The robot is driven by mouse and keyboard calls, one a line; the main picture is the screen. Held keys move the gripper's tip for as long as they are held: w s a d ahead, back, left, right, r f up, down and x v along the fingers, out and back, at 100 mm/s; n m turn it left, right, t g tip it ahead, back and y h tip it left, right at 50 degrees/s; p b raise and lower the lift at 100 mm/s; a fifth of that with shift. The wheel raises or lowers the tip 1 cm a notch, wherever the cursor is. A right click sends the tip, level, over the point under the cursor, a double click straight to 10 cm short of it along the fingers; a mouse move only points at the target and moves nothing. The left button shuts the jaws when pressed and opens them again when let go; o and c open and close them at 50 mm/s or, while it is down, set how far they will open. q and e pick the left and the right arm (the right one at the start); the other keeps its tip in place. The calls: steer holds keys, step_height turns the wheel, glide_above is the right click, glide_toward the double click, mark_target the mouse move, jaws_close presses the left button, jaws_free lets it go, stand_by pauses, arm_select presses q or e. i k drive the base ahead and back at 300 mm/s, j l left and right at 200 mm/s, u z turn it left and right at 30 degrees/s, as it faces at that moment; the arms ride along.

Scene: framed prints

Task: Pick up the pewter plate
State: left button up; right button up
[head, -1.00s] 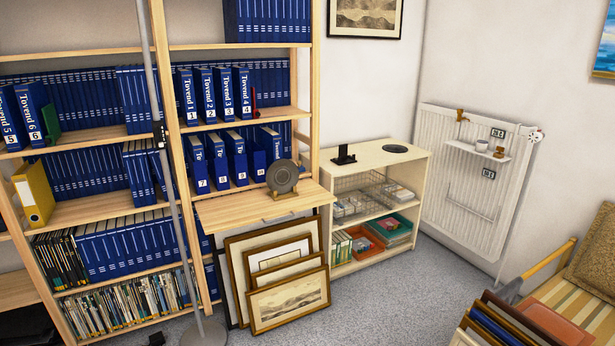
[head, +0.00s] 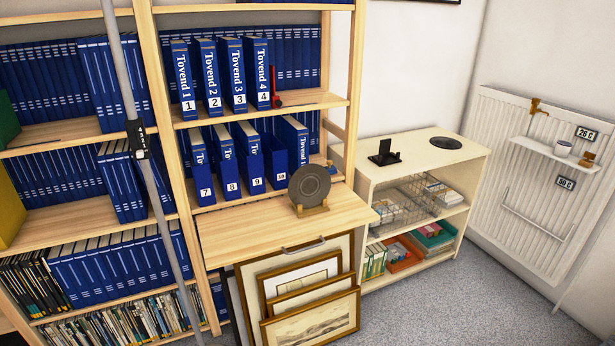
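The pewter plate (head: 309,184) is a round dark grey disc with a raised centre. It stands upright, leaning on a small wooden stand (head: 312,209). The stand rests on a pale wooden fold-out shelf (head: 250,238) of the bookcase, near its back right part. The plate's face is fully visible. Neither of my grippers is in the head view.
Blue binders (head: 228,165) stand behind the plate. A grey pole (head: 147,165) rises left of the shelf. Framed prints (head: 312,314) lean below it. A cream cabinet (head: 463,160) stands to the right, holding a black stand (head: 384,154) and a dark disc (head: 446,143). Carpet (head: 450,305) is clear at lower right.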

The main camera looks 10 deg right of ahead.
mark_target(310, 183)
steer(key=i+l+z, duration=0.1)
steer(key=i+z, duration=0.65)
steer(key=i+j+z, duration=0.2)
steer(key=i+z, duration=0.2)
steer(key=i+l+z, duration=0.2)
steer(key=i+z, duration=0.15)
steer(key=i, duration=0.3)
steer(key=i+z, duration=0.3)
steer(key=i, duration=0.35)
steer(key=i+l+u, duration=0.1)
steer(key=u, duration=2.55)
